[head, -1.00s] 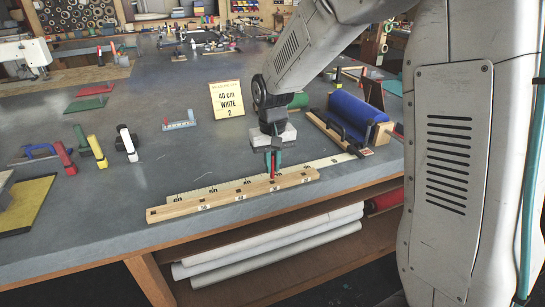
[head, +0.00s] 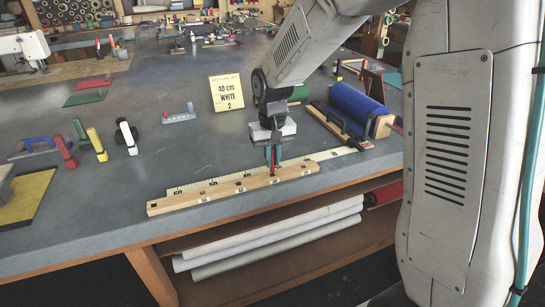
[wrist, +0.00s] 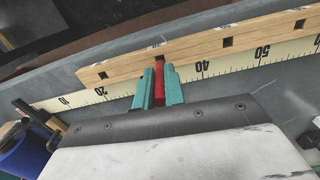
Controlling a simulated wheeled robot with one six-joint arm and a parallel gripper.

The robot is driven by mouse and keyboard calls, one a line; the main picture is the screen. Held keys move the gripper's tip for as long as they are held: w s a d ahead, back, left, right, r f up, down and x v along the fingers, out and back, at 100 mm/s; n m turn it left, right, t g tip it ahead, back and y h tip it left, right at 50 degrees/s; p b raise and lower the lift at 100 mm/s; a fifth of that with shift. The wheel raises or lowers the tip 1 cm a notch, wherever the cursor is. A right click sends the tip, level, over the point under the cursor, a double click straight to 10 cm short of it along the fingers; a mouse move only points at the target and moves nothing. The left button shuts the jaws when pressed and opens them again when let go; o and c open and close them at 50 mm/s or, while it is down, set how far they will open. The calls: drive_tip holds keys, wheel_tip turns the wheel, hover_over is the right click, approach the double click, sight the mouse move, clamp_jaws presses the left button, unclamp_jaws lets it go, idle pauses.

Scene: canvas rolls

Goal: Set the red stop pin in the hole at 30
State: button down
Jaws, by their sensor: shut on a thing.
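My gripper (head: 273,160) is shut on the red stop pin (wrist: 159,82), which stands between its two teal fingers. It is over the wooden strip (head: 220,190) that lies along the pale measuring rule (head: 340,158) near the bench's front edge. In the wrist view, the strip has square dark holes, and the pin's far end meets the strip between the stretches by 20 and 40 on the rule. The fingers and pin cover the rule's marking there. I cannot tell whether the pin's tip is inside the hole or just over it.
A blue roll (head: 357,112) sits in a holder to the right. Red, yellow and white-black tools (head: 97,145) stand at left. The bench between them and the strip is clear.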

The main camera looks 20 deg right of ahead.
sight(273, 149)
drive_tip(key=shift+f, duration=1.45)
idle(0.3)
drive_tip(key=c, duration=1.4)
unclamp_jaws()
wheel_tip(273, 149, up, 8)
drive_tip(key=shift+f, duration=0.1)
drive_tip(key=shift+n+t, duration=0.3)
drive_tip(key=shift+t, duration=0.4)
drive_tip(key=s+d+r, duration=0.1)
drive_tip(key=s+r, duration=0.2)
drive_tip(key=s, duration=0.7)
drive_tip(key=s+d+r, duration=0.1)
drive_tip(key=s+r, duration=0.1)
drive_tip(key=s, duration=0.8)
drive_tip(key=s+d+r, duration=0.1)
drive_tip(key=s+r, duration=0.2)
drive_tip(key=s, duration=0.7)
drive_tip(key=shift+r, duration=0.3)
